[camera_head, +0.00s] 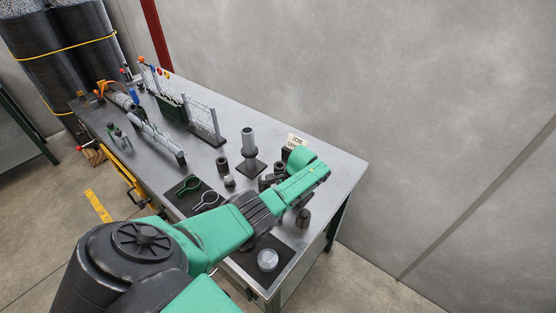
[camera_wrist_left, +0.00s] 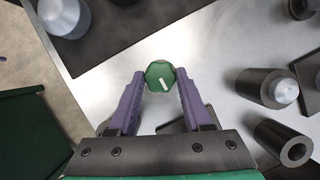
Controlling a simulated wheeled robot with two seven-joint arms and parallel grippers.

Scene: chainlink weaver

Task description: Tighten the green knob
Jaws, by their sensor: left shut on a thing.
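The green knob (camera_wrist_left: 159,77) shows in the left wrist view as a small dark-green faceted cap with a white stripe across its face. My left gripper (camera_wrist_left: 160,82) has its two purple fingers on either side of the knob, shut on it. In the head view my green left arm crosses the front of the bench and hides the knob and the fingertips. My right gripper is in neither view.
In the wrist view, dark cylinders (camera_wrist_left: 284,143) lie to the right.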

